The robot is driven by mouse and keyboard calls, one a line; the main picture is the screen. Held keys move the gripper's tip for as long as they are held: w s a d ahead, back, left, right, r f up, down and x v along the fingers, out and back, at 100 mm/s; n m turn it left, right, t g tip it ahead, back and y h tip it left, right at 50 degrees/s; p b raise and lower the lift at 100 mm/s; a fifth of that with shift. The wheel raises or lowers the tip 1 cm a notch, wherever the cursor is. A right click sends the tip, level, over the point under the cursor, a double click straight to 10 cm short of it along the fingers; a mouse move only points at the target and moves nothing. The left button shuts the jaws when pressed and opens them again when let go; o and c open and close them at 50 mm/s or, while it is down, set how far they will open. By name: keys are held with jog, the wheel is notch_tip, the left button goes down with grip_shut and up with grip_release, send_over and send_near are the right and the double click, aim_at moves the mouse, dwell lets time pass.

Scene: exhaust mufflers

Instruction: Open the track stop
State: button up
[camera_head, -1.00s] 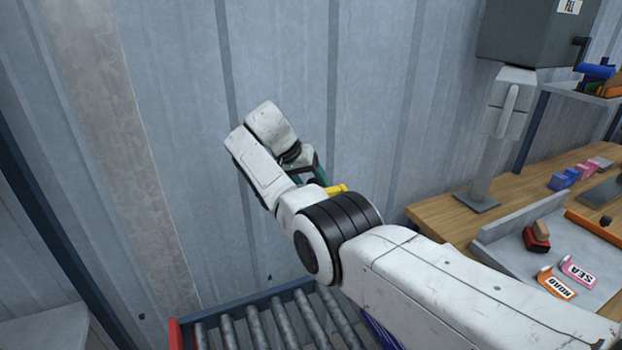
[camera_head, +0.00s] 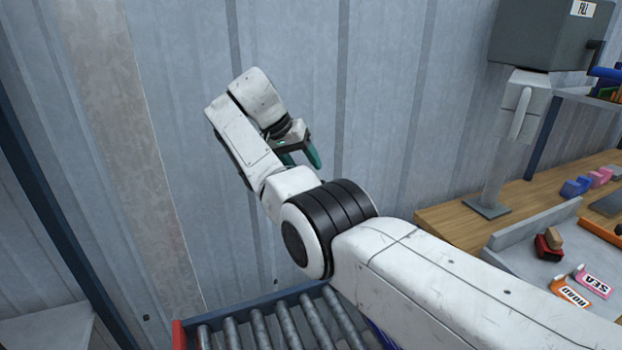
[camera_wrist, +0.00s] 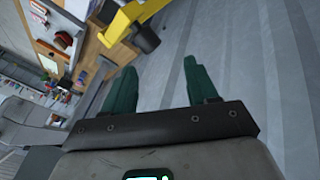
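A yellow bar-like part (camera_wrist: 122,22) with a dark cylindrical end (camera_wrist: 146,36) shows at the top of the wrist view, beyond my fingertips and apart from them. I cannot tell for sure that it is the track stop. In the head view it is hidden now behind my arm. My gripper (camera_wrist: 158,72) has two green fingers spread apart, with nothing between them. In the head view my gripper (camera_head: 300,152) is raised in front of the corrugated wall, above the roller track (camera_head: 260,328), and partly hidden by my wrist.
The roller track has a blue frame and a red end piece (camera_head: 179,336). A wooden bench (camera_head: 455,222) to the right carries a grey tray with ROAD (camera_head: 571,293) and SEA tags, colored blocks and a grey machine (camera_head: 550,35). The wall (camera_head: 385,120) is close behind.

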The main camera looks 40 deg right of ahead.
jog(key=shift+v, duration=1.05)
jog(key=shift+d, duration=0.1)
